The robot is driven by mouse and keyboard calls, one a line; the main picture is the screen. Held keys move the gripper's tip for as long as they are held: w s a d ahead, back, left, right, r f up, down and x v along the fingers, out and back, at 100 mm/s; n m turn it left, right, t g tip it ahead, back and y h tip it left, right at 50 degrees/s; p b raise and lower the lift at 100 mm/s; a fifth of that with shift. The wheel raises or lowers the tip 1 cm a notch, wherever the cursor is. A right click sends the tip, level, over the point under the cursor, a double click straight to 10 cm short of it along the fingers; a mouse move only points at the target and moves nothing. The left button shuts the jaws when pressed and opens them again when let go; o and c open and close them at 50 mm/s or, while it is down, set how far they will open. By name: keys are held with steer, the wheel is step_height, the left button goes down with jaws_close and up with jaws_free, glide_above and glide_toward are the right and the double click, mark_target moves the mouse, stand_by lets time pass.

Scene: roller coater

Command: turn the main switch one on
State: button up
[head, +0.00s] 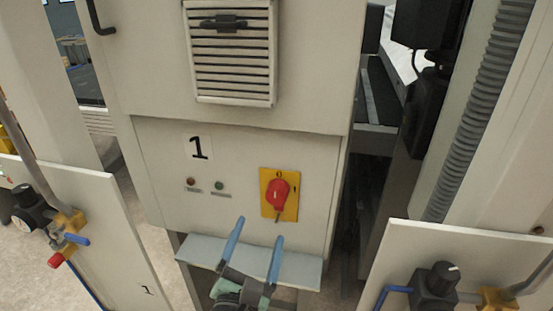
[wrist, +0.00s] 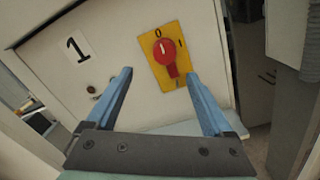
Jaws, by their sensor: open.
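The main switch is a red rotary knob (head: 277,192) on a yellow plate (head: 291,208), on the front of the cabinet marked 1. The plate shows a 0 at its top and a 1 at its right. In the wrist view the red knob (wrist: 165,56) sits ahead and a little right of centre, its handle pointing down toward the right. The yellow plate (wrist: 150,52) is fully visible there. My gripper (head: 255,233) is open and empty, with its blue fingers below the switch and apart from it. It also shows in the wrist view (wrist: 158,78).
A "1" label (head: 198,148) and two small indicators (head: 204,185) are left of the switch. A grey ledge (head: 300,271) juts out below it. A vent grille (head: 232,60) is above. Side panels with valves (head: 437,280) stand at both sides.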

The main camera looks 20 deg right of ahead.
mark_target(275, 199)
steer(key=w+d+n+p, duration=0.1)
steer(key=w+d, duration=0.1)
steer(key=w, duration=0.1)
steer(key=w+d+p, duration=0.1)
steer(key=w+d, duration=0.2)
steer(key=w+d+n+p, duration=0.1)
steer(key=w+d, duration=0.1)
steer(key=w, duration=0.1)
steer(key=shift+w+d+n, duration=0.15)
steer(key=shift+w+n, duration=0.15)
steer(key=shift+w, duration=0.1)
jaws_close()
stand_by(0.5)
